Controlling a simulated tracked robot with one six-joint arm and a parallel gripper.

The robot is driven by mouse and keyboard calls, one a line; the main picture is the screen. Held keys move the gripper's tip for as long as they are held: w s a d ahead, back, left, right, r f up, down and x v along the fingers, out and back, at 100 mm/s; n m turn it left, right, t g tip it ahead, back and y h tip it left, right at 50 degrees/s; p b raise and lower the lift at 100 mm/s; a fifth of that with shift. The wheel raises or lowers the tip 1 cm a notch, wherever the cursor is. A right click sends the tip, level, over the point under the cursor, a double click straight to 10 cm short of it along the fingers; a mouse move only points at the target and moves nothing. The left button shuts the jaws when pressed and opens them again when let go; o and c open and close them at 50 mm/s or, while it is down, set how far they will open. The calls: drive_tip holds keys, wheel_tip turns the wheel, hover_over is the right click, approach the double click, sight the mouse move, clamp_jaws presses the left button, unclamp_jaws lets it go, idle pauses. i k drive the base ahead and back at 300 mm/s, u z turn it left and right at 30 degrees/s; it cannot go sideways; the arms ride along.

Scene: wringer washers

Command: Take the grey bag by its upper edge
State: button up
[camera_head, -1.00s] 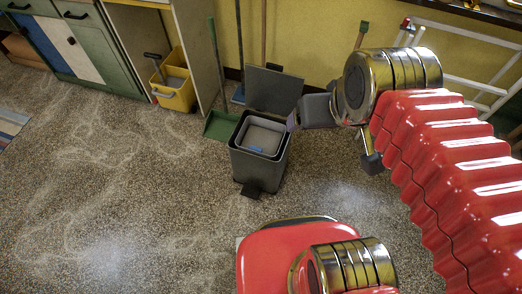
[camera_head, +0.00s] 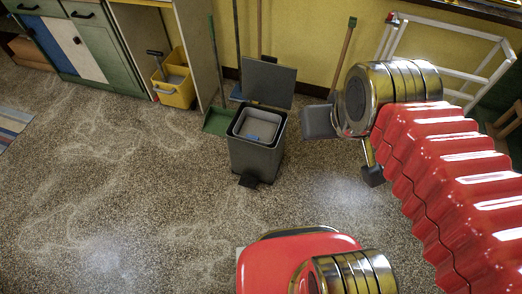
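A light grey liner, which looks like the grey bag (camera_head: 262,122), sits inside the dark grey pedal bin (camera_head: 254,157). Its upper edge shows just inside the bin's rim, and a small blue thing (camera_head: 253,137) lies within. The bin's lid (camera_head: 268,82) stands open at the back. My arm comes in from the right, its chrome joint right of the bin. No fingertips can be made out clearly, and nothing is seen touching the bag.
A green dustpan (camera_head: 220,121) is on the floor left of the bin. Long handles lean on the yellow wall behind. A yellow bucket (camera_head: 175,86) stands further left, by cabinets. A white frame (camera_head: 455,60) stands at the back right. The speckled floor in front and left is clear.

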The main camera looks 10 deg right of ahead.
sight(256, 126)
drive_tip(key=u, duration=0.05)
drive_tip(key=k, duration=0.85)
drive_tip(key=u, duration=0.25)
drive_tip(key=i, duration=0.7)
drive_tip(key=u, duration=0.9)
drive_tip(key=i, duration=1.6)
drive_tip(key=u, duration=0.15)
